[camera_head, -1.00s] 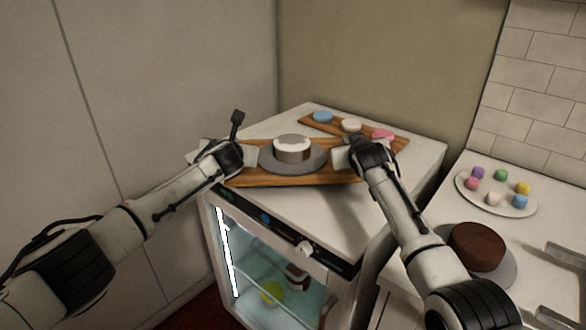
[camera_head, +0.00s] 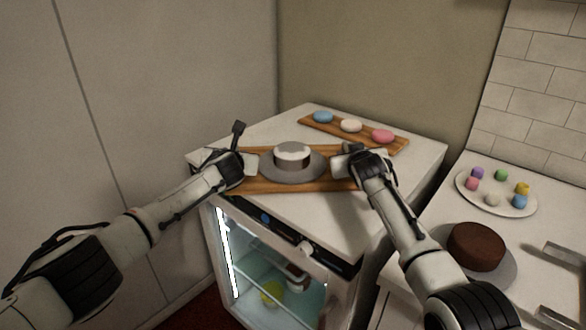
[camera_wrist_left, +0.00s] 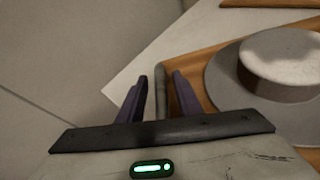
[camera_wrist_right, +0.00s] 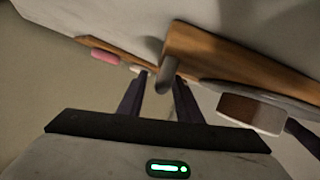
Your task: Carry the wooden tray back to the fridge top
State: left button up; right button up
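The wooden tray (camera_head: 262,187) lies level on the fridge top (camera_head: 318,213), seemingly touching it. A grey turntable (camera_head: 318,172) with a round cake (camera_head: 292,158), white on top and grey-brown at the side, stands on it. My left gripper (camera_head: 246,166) is at the tray's left end. In the left wrist view its fingers stand apart on both sides of a bar handle (camera_wrist_left: 164,92). My right gripper (camera_head: 348,160) is at the right end. In the right wrist view its fingers are apart, with the other handle (camera_wrist_right: 165,75) between their tips.
A board (camera_head: 336,130) with blue, cream and pink rounds lies behind the tray. The fridge's glass front (camera_head: 270,275) is below. On the counter to the right are a plate (camera_head: 497,205) of coloured balls and a chocolate cake (camera_head: 476,246). A wall stands left.

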pick_arm(q)
jog(key=shift+s, duration=0.1)
notch_tip(320, 180, up, 4)
jog(key=r, duration=0.1)
send_over(234, 189)
jog(key=shift+f, duration=0.25)
pick_arm(e)
jog(key=v, duration=1.2)
dwell(0.3)
jog(key=shift+s, duration=0.1)
